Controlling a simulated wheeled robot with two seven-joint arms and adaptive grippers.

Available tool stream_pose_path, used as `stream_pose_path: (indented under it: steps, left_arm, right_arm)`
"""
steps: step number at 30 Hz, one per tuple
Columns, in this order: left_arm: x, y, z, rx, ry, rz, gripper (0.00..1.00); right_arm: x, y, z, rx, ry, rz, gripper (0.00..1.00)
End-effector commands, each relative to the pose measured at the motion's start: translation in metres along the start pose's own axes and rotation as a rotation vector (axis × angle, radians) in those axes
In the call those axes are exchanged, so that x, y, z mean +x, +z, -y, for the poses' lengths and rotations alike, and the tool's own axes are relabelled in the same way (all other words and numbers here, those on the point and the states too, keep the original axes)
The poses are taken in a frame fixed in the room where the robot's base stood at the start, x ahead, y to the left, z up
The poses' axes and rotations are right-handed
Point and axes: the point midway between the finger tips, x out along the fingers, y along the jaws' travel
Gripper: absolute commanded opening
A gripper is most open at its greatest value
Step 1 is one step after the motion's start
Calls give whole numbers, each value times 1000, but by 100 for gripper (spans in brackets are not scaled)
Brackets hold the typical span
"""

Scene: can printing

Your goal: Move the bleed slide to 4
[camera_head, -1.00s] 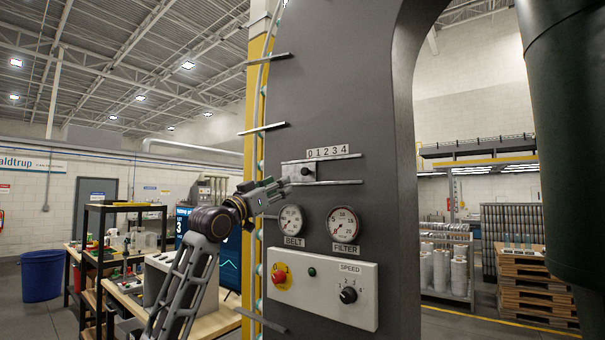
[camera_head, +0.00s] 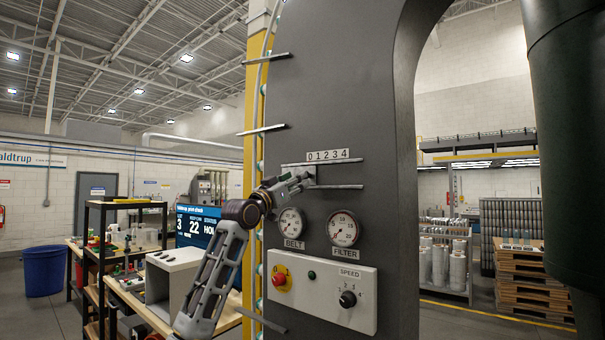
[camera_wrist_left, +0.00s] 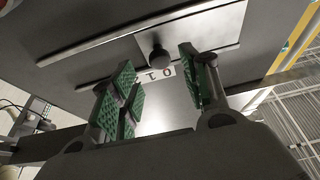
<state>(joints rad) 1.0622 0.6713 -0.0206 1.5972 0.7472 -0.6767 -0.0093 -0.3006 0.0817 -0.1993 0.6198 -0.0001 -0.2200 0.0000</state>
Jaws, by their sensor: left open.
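The bleed slide is a pale plate (camera_wrist_left: 200,38) with a dark round knob (camera_wrist_left: 158,58), riding between two rails on the grey machine panel. Its scale strip (camera_head: 328,155) reads 0 to 4 above the upper rail. In the left wrist view the knob stands near the 0 and 1 end of the strip (camera_wrist_left: 155,74). My left gripper (camera_head: 305,180) is open in front of the slide and hides most of it in the head view. In the wrist view the knob lies between the green-padded fingers, slightly beyond their tips; contact cannot be told. My right gripper is out of view.
Below are the BELT gauge (camera_head: 291,222), the FILTER gauge (camera_head: 343,229) and a white control box (camera_head: 325,300) with a red stop button (camera_head: 280,279) and a speed dial (camera_head: 347,299). The lower rail (camera_head: 340,187) runs free to the right.

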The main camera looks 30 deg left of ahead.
Motion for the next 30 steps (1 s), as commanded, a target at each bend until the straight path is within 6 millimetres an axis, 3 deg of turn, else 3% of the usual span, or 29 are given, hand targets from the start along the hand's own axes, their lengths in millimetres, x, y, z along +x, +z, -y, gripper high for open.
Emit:
stream_pose_path:
  steps: [15,28,30]
  left_arm:
    - [45,-2,0,-1,0,-1,46]
    - [49,0,0,0,0,0,46]
    - [49,0,0,0,0,0,40]
  right_arm:
    - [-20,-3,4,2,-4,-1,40]
    - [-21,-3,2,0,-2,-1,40]
    - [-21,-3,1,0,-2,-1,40]
